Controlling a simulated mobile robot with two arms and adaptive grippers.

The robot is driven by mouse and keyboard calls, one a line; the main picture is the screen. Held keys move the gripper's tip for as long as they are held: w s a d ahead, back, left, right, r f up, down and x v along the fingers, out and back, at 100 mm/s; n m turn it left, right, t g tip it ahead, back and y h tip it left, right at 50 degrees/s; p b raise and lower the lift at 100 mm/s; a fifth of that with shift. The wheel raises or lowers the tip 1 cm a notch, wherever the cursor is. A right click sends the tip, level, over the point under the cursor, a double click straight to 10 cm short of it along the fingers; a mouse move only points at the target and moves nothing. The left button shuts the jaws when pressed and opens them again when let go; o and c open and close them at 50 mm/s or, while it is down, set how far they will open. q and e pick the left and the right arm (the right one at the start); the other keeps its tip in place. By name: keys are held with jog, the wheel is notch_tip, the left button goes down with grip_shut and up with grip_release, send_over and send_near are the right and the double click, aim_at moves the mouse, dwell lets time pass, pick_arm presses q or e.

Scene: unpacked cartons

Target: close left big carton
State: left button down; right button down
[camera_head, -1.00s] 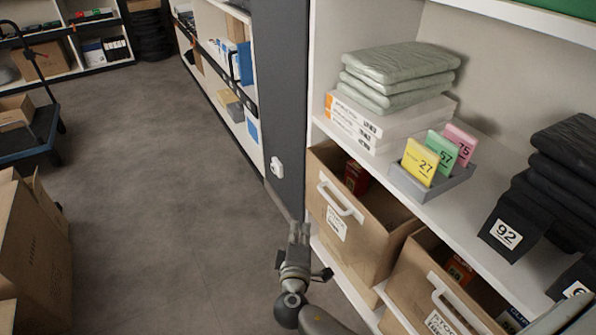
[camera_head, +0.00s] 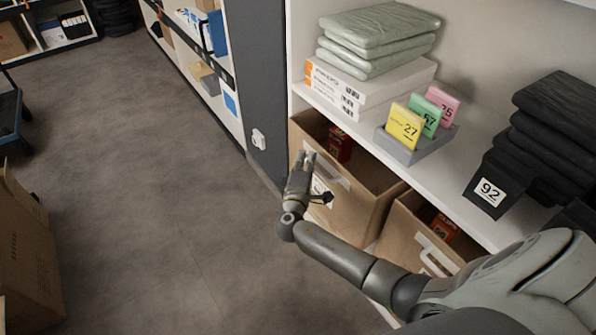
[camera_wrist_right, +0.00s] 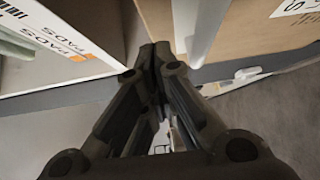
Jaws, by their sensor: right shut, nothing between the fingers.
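The left big carton (camera_head: 365,205) is a brown box with a white handle and label on its front. It sits on the lower shelf with its front jutting out past the shelf edge and its top open. A red item (camera_head: 340,145) shows inside. My right gripper (camera_head: 308,157) is shut and empty, and overlaps the carton's front at the left of the handle; I cannot tell if it touches. In the right wrist view the shut fingers (camera_wrist_right: 155,50) point at the brown carton wall (camera_wrist_right: 250,35) and pale handle (camera_wrist_right: 197,25). My left gripper is not in view.
A second brown carton (camera_head: 412,232) also juts out at the right. Above, the white shelf (camera_head: 445,205) holds a grey card tray (camera_head: 410,146), white boxes (camera_head: 350,100) and black folded goods (camera_head: 550,130). Another carton (camera_head: 30,250) stands at left. The grey floor (camera_head: 160,180) between is clear.

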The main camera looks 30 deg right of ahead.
aim_at(324, 152)
jog(key=shift+d, duration=1)
jog(key=shift+w, duration=0.1)
jog(key=d+b, duration=0.1)
jog(key=d, duration=0.3)
jog(key=shift+w+d, duration=0.15)
jog(key=shift+d, duration=0.05)
jog(key=shift+d+r, duration=0.1)
jog(key=shift+r, duration=0.05)
